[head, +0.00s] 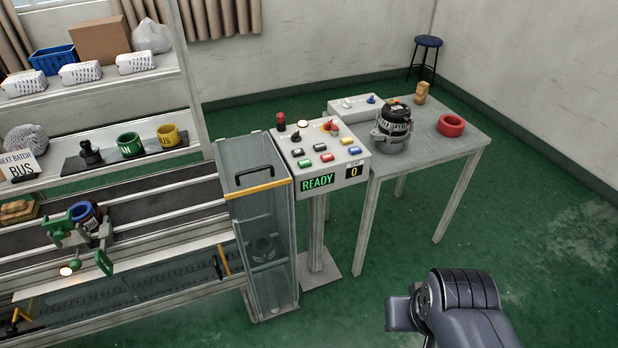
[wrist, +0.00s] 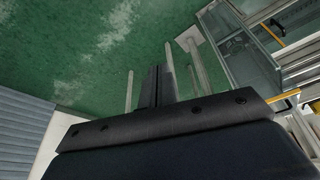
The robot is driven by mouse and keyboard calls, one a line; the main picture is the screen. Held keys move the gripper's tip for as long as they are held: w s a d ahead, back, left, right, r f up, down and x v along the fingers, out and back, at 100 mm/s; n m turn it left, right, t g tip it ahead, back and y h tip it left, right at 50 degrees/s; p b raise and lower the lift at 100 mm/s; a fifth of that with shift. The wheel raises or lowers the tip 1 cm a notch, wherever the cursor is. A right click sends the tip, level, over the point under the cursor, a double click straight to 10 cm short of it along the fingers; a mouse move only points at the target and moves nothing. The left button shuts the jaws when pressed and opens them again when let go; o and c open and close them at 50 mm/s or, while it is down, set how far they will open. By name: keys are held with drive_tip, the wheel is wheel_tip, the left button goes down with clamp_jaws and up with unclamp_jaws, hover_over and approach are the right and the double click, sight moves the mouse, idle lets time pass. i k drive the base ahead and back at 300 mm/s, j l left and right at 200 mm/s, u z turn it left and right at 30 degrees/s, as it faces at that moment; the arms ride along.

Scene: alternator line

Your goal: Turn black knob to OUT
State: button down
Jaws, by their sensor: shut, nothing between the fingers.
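The control box (head: 345,184) stands on a post between the glazed cabinet and the grey table. A small dark knob (head: 295,137) shows at the left of its sloped top; its setting and any OUT mark are too small to read. My gripper (wrist: 158,72) is shut and empty, its two fingers together in the wrist view. In the head view my dark arm end is at the lower right, over open floor, well apart from the box. The wrist view shows floor and legs beyond the fingers, and no knob.
Several coloured buttons and a red mushroom button (head: 330,127) crowd the box top; its display reads READY and 0. The table (head: 460,160) bears an alternator (head: 392,128), a red ring (head: 451,125) and a smaller switch box (head: 350,108). Green floor in front is clear.

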sight(295, 137)
drive_tip(key=i+j, duration=0.25)
drive_tip(key=i, duration=0.15)
drive_tip(key=i+j+u, duration=0.1)
drive_tip(key=i+j, duration=0.35)
drive_tip(key=i, duration=0.3)
